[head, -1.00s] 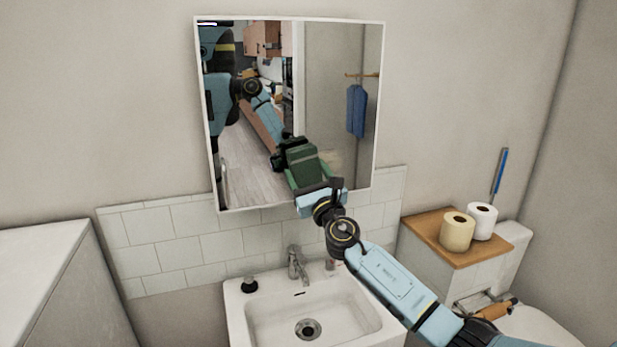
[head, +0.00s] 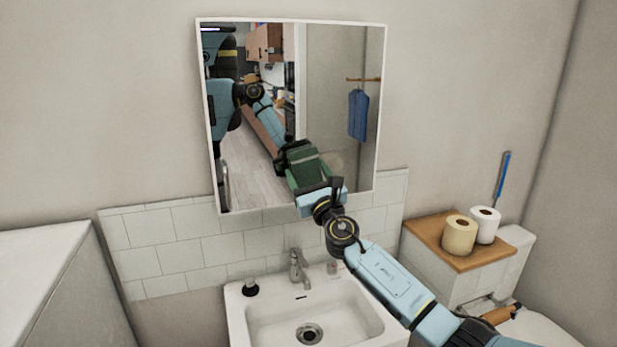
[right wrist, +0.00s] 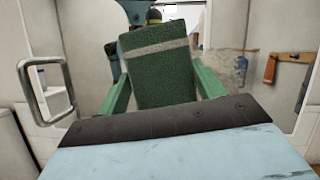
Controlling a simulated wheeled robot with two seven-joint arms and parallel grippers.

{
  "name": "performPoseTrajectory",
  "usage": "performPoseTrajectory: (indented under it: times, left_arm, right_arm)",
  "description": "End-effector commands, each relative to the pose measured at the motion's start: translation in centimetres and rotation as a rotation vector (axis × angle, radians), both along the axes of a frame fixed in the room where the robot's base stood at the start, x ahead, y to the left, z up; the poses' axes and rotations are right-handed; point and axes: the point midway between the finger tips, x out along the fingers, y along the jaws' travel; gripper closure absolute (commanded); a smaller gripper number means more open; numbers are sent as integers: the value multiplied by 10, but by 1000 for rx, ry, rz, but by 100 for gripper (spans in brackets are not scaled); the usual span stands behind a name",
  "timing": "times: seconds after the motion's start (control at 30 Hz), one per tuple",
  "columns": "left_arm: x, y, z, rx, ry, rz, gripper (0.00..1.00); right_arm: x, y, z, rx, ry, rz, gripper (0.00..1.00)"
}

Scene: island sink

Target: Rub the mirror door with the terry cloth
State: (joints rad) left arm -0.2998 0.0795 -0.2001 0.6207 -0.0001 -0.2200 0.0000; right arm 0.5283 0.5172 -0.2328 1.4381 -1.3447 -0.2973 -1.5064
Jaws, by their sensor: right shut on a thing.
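The mirror door (head: 350,60) is a framed, tilted-looking rectangle on the wall above the sink. My right gripper (head: 312,180) is at its lower middle, shut on the green terry cloth (right wrist: 155,75), which has a pale stripe. In the right wrist view the cloth stands between the two green fingers, against the mirror surface or very close to it; contact cannot be told for sure. A faint brownish smudge (right wrist: 226,70) shows on the mirror to the right of the cloth. My left gripper is not directly in view.
The white sink (head: 260,325) with its faucet (head: 298,266) lies below the mirror. A black-based dispenser (head: 250,288) stands at its left. Wall tiles run under the mirror.

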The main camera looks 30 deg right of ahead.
Motion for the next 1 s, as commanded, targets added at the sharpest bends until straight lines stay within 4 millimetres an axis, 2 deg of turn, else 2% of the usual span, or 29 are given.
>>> performPoseTrajectory:
  times: [0.43,0.83,1.0]
  left_arm:
    - [0,0,-5,0,1,0,100]
    - [-1,0,-15,0,1,0,100]
    - [-1,0,-17,0,1,0,100]
  right_arm:
    - [5,-4,0,0,0,-1,51]
    - [-4,-35,-1,-2,-1,-1,51]
    - [-5,-41,0,-1,-1,0,51]
